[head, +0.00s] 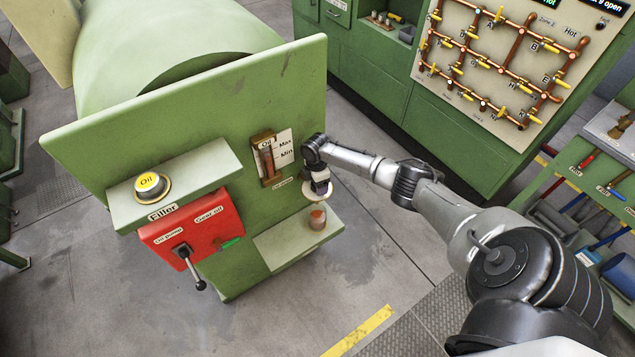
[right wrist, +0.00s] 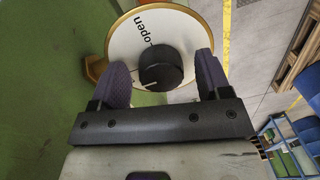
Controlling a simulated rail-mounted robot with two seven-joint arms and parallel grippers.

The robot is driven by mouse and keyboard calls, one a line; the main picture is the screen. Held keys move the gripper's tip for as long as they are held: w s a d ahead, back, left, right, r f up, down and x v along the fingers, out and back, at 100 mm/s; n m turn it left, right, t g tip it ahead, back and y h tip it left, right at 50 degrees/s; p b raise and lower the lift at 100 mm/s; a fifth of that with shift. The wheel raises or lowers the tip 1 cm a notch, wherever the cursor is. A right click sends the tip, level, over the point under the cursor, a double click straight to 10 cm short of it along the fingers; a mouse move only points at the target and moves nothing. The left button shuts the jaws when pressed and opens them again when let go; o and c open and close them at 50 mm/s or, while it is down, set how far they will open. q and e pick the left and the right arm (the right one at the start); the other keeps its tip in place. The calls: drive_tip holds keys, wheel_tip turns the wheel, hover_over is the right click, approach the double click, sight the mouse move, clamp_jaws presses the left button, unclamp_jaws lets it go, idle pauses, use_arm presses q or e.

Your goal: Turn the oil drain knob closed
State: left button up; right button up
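The oil drain knob (right wrist: 161,68) is a round black knob on a white dial (right wrist: 128,45) with a gold rim and the word "open". In the head view the dial (head: 313,194) shows as a pale disc on the green machine's front, and the gripper mostly hides the knob. My right gripper (right wrist: 160,65) has its fingers apart, one on each side of the knob, with a small gap showing on both sides. In the head view the right gripper (head: 320,180) is at the dial. My left gripper is out of view.
A small cup with orange-brown contents (head: 318,217) stands on the green ledge (head: 275,245) below the dial. An oil level gauge (head: 268,158) is left of the gripper. A red box with a black lever (head: 190,225) and the filler cap (head: 150,185) are farther left.

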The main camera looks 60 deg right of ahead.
drive_tip(key=shift+r, duration=0.1)
drive_tip(key=shift+r, duration=0.25)
wheel_tip(320, 180, up, 13)
drive_tip(key=shift+w+d+p, duration=0.25)
drive_tip(key=shift+w+p, duration=0.05)
drive_tip(key=shift+w, duration=0.1)
idle(0.6)
